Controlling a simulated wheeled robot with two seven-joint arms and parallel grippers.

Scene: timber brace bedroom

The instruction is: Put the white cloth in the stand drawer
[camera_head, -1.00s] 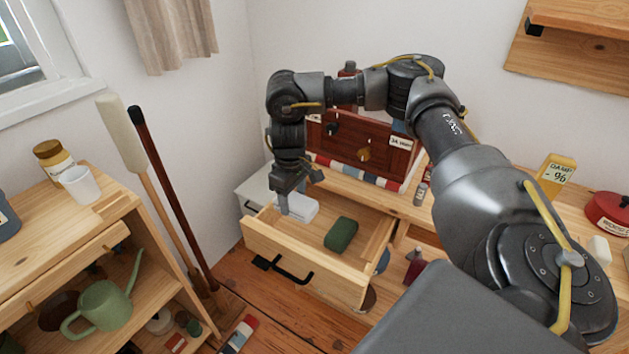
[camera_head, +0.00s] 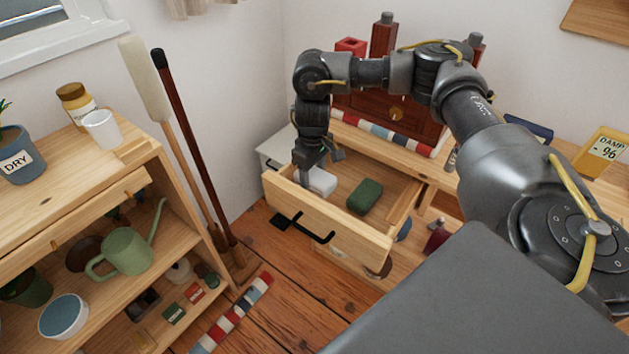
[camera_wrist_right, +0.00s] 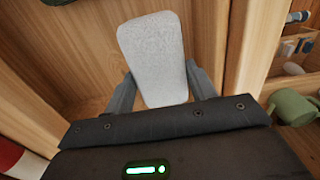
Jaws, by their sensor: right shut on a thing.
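The white cloth (camera_head: 323,181) is a folded pale block in the open stand drawer (camera_head: 335,231), near its left end and behind the front panel. My right gripper (camera_head: 318,168) points down over the drawer and is shut on the cloth. In the right wrist view, the cloth (camera_wrist_right: 155,55) sits between the two fingers of my right gripper (camera_wrist_right: 160,90), with pale drawer wood around it. Whether the cloth touches the drawer floor is hard to tell. My left gripper is not in view.
A dark green folded block (camera_head: 365,196) lies in the drawer, right of the cloth. A red-brown wooden chest (camera_head: 385,115) stands behind. A shelf unit (camera_head: 60,200) with a green watering can (camera_head: 127,250) stands at left. Two long-handled tools (camera_head: 190,140) lean in the corner.

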